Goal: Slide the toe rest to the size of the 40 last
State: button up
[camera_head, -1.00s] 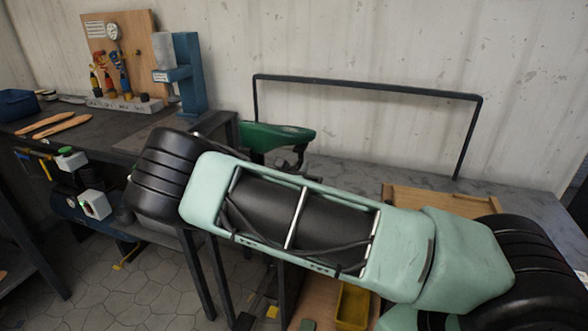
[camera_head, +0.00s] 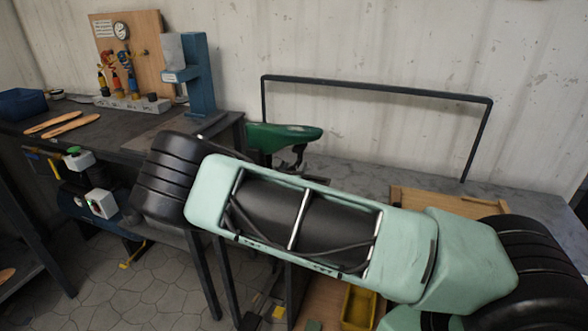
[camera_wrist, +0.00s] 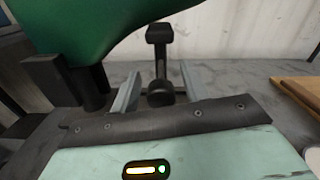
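The green last (camera_head: 284,137) is held above the bench on a dark stand (camera_head: 297,157) in the head view. The last (camera_wrist: 110,25) fills the upper left of the wrist view, with dark posts (camera_wrist: 90,88) below it. In the wrist view, an upright black post with a block on top (camera_wrist: 159,34), possibly the toe rest, ends below in a round black knob (camera_wrist: 160,94). My gripper (camera_wrist: 159,88) has its two grey fingers apart, one on each side of the knob; small gaps show. In the head view my arm hides the gripper. No size marks are readable.
A black rail frame (camera_head: 375,88) stands on the grey bench (camera_head: 350,175). At left, a dark bench (camera_head: 100,135) carries a blue press (camera_head: 198,75), a tool board (camera_head: 130,40) and two soles (camera_head: 62,124).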

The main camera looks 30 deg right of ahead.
jog(key=b+v, duration=0.1)
jog(key=v, duration=1.6)
jog(key=shift+s, duration=0.2)
jog(key=shift+a, duration=0.1)
